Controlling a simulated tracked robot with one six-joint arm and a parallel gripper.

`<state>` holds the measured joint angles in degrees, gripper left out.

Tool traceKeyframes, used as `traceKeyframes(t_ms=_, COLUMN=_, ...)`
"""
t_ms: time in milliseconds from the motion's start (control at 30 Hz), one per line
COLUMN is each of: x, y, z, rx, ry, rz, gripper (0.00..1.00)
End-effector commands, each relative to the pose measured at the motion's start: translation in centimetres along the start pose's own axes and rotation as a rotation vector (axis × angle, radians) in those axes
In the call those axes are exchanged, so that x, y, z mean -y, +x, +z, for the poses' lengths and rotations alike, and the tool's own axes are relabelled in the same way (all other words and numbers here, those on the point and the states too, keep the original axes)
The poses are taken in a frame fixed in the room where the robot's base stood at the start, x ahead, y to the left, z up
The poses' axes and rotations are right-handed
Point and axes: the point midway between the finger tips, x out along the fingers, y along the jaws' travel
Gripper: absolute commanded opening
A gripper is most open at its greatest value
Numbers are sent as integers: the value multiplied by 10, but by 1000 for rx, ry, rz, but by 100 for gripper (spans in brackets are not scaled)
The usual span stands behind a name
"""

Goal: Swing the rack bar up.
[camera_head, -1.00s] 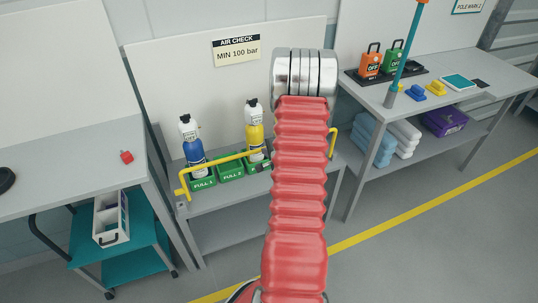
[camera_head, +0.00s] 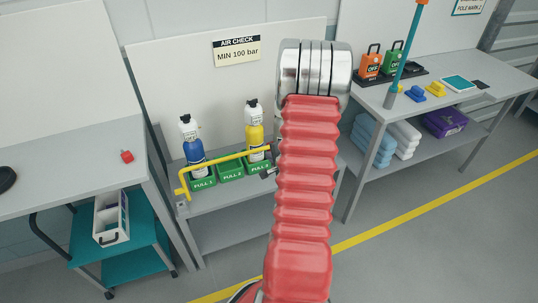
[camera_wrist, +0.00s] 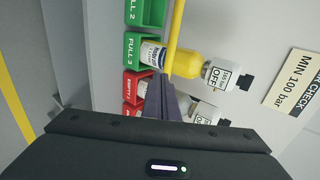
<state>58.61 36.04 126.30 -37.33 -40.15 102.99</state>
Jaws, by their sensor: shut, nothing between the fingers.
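The yellow rack bar (camera_head: 225,158) runs low across the front of the bottle rack in the head view. Its left end bends down to the shelf edge; its right part is hidden behind my arm. My gripper (camera_head: 268,173) is shut and empty, just below the bar in that view, in front of the rack. In the wrist view the bar (camera_wrist: 176,28) comes down from the top edge to my dark fingertips (camera_wrist: 167,82), which cover part of it. I cannot tell whether they touch.
A blue bottle (camera_head: 193,148) and a yellow bottle (camera_head: 254,132) stand in green bins behind the bar. Red bins (camera_wrist: 135,85) show in the wrist view. A teal cart (camera_head: 150,240) stands left, a table (camera_head: 400,112) right. The floor in front is clear.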

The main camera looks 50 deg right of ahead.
Motion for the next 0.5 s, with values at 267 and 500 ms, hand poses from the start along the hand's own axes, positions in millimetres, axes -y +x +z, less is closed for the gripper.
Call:
traceKeyframes(t_ms=267, x=3, y=-35, z=-1, rx=-2, ry=-1, rz=-1, gripper=0)
traceKeyframes(t_ms=500, x=6, y=-63, z=-1, rx=-2, ry=0, rz=-1, gripper=0)
